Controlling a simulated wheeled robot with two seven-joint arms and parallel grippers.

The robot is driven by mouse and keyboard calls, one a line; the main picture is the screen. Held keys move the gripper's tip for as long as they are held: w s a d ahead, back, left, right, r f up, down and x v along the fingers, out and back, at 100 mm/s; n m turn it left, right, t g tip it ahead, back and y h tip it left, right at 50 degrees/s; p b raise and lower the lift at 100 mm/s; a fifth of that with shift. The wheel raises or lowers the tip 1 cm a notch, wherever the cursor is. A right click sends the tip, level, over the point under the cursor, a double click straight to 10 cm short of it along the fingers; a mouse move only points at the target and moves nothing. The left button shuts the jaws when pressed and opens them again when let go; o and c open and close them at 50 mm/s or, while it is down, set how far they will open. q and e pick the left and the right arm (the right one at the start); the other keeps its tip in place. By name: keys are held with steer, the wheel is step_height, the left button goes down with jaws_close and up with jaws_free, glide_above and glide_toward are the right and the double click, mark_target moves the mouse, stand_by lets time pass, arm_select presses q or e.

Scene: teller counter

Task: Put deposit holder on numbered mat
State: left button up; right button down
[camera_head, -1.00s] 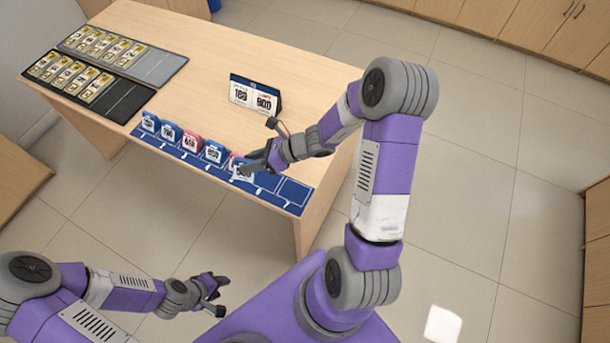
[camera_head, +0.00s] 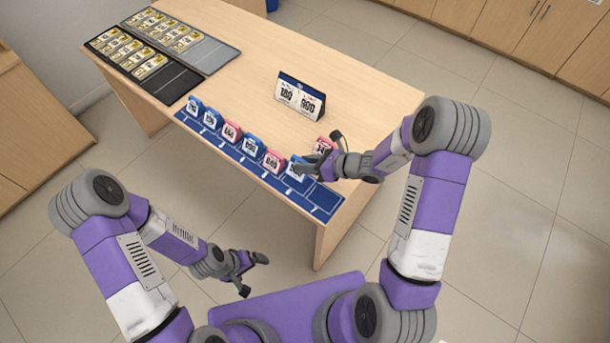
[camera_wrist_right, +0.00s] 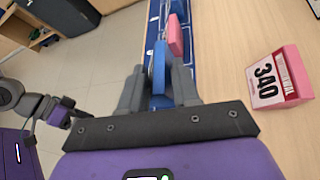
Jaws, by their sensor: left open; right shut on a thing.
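The blue numbered mat (camera_head: 325,201) runs along the table's front edge. Several blue and pink deposit holders stand in a row on it, including a pink one (camera_head: 273,162) just left of my right gripper. My right gripper (camera_head: 307,168) is shut on a blue holder (camera_head: 296,171), upright over the mat; contact with the mat is hard to judge. The right wrist view shows this blue holder (camera_wrist_right: 158,68) between the fingers (camera_wrist_right: 158,90). A pink holder marked 340 (camera_wrist_right: 280,80) stands apart on the table, behind the gripper in the head view (camera_head: 323,146). My left gripper (camera_head: 250,275) is open and empty, off the table.
A two-panel number sign (camera_head: 299,97) stands behind the row. A grey tray (camera_head: 215,55) and a black tray (camera_head: 178,83) with yellow cards lie at the far left. The mat's right end is bare, and the table's back right is clear.

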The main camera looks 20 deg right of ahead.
steer(key=shift+f+b, duration=0.6)
steer(key=shift+f, duration=1.8)
steer(key=shift+f, duration=0.1)
steer(key=c, duration=0.8)
jaws_free()
steer(key=shift+r, duration=0.2)
steer(key=p+v, duration=0.2)
steer(key=v, duration=1)
